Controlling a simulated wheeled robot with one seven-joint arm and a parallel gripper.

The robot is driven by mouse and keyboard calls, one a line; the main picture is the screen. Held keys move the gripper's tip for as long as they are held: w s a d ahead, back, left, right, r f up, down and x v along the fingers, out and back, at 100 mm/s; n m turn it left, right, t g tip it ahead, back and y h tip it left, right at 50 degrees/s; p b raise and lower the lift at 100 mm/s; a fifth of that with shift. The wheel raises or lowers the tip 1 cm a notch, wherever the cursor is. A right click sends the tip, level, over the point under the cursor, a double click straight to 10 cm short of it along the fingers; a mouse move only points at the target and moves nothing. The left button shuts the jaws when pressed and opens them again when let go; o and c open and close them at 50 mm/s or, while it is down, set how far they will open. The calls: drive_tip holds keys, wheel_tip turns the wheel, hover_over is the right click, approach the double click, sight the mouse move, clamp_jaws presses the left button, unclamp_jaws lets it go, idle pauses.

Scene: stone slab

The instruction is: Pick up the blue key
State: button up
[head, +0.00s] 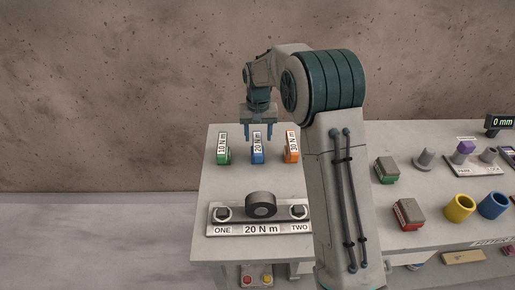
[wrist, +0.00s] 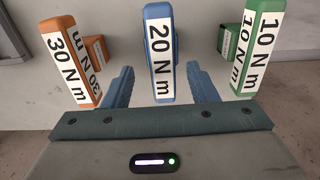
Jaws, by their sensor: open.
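The blue key (head: 257,157) is an upright block with a white "20 N m" label, standing on the slab between the green and orange keys. In the wrist view the blue key (wrist: 160,50) is at the top middle, between my two finger tips. My gripper (head: 259,133) points down at the blue key in the head view. In the wrist view my gripper (wrist: 158,72) is open, with one blue finger on each side of the key and a visible gap on both sides. Nothing is held. Whether the fingers are level with the key's top is hard to tell.
The green key (head: 223,154), "10 N m", and the orange key (head: 291,153), "30 N m", stand close on either side. A plate (head: 262,230) marked "20 N m" with a dark round part is in front. Blocks and cups (head: 458,208) are farther right.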

sight(258, 142)
drive_tip(key=shift+s+a+f+p, duration=0.1)
drive_tip(key=shift+f+p, duration=0.2)
drive_tip(key=shift+f, duration=1.6)
drive_tip(key=shift+f, duration=0.3)
clamp_jaws()
